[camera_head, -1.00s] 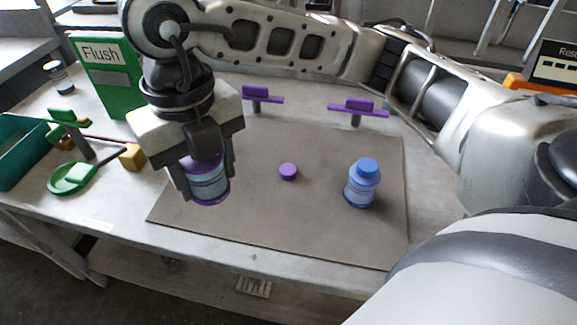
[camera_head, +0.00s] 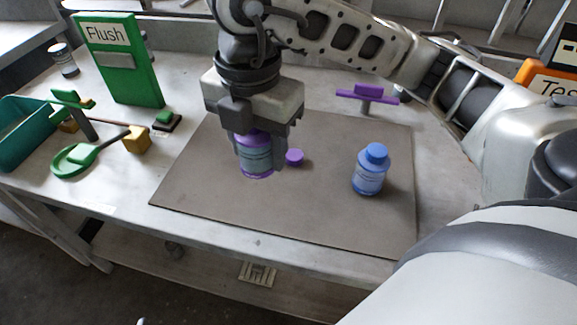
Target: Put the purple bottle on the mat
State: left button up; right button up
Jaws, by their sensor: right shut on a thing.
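The purple bottle (camera_head: 256,157) has a pale label band and is upright between the fingers of my right gripper (camera_head: 260,150), which is shut on it. It is over the left part of the grey-brown mat (camera_head: 300,215). I cannot tell whether its base touches the mat. The gripper hides the bottle's top. A small purple cap (camera_head: 295,157) lies on the mat just right of the bottle. My left gripper is not in view.
A blue bottle (camera_head: 369,172) with a blue cap stands on the mat's right part. A purple-topped stand (camera_head: 366,95) is behind it. A green "Flush" box (camera_head: 120,62), green paddle (camera_head: 76,160), yellow block (camera_head: 137,140) and teal bin (camera_head: 27,137) are at left. The mat's front is clear.

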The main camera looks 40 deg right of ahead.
send_over(288, 183)
jog(key=f, duration=0.3)
jog(key=f+b, duration=0.1)
jog(key=f, duration=0.1)
jog(key=shift+a+f, duration=0.2)
jog(key=shift+a, duration=0.15)
jog(key=f, duration=0.3)
jog(key=shift+d+f, duration=0.1)
jog(key=shift+d, duration=0.3)
jog(key=shift+f, duration=0.3)
jog(key=shift+f, duration=0.15)
jog(key=o, duration=1.1)
jog(key=shift+a, duration=0.1)
jog(key=shift+o, duration=0.2)
notch_tip(288, 183, up, 12)
jog(key=p, duration=0.1)
jog(key=shift+p, duration=0.4)
